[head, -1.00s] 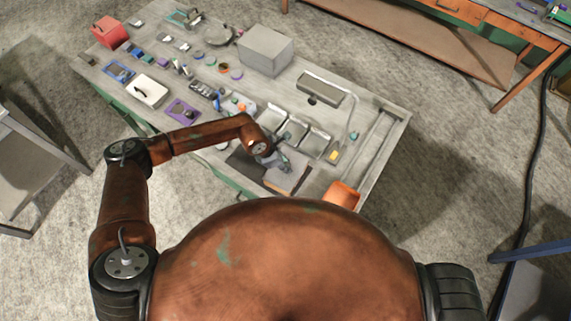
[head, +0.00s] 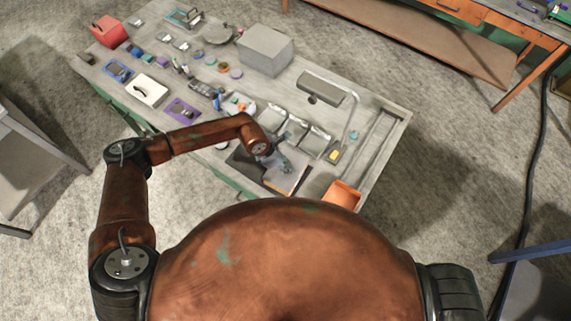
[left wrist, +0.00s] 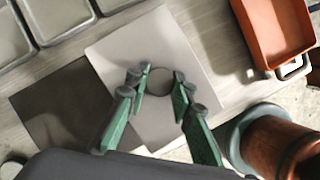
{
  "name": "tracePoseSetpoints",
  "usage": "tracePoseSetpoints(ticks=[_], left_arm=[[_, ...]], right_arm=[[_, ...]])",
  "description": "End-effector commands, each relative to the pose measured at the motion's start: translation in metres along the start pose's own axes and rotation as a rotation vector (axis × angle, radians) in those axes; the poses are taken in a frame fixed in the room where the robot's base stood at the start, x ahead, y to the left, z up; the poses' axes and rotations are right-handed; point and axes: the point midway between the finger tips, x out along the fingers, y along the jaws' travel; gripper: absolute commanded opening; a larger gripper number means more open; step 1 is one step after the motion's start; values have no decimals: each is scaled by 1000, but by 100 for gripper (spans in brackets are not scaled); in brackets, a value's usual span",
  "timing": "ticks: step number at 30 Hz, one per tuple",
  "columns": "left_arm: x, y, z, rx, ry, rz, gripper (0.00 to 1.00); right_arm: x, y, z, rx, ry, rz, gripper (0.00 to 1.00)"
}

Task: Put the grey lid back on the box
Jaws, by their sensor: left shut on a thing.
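The grey lid is a flat, light grey square plate (left wrist: 122,50) with a round knob; in the head view it shows (head: 292,184) near the table's front edge. My left gripper (left wrist: 162,80) is over its middle, shut on the knob; it also shows in the head view (head: 276,161). The lid overlaps a dark square (left wrist: 55,110); I cannot tell whether they touch. A large grey box (head: 265,52) stands at the back of the table, its top flat and plain; I cannot tell which box the lid fits. My right gripper is not in view.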

Motion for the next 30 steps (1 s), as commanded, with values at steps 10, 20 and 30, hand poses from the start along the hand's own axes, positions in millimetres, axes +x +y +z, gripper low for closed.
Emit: tracePoseSetpoints(ticks=[10,20,30], left_arm=[[0,0,0,0,-1,0,0],[1,0,0,0,-1,0,0],[0,0,0,0,-1,0,0]], right_arm=[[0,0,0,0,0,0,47],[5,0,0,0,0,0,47],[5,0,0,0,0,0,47]])
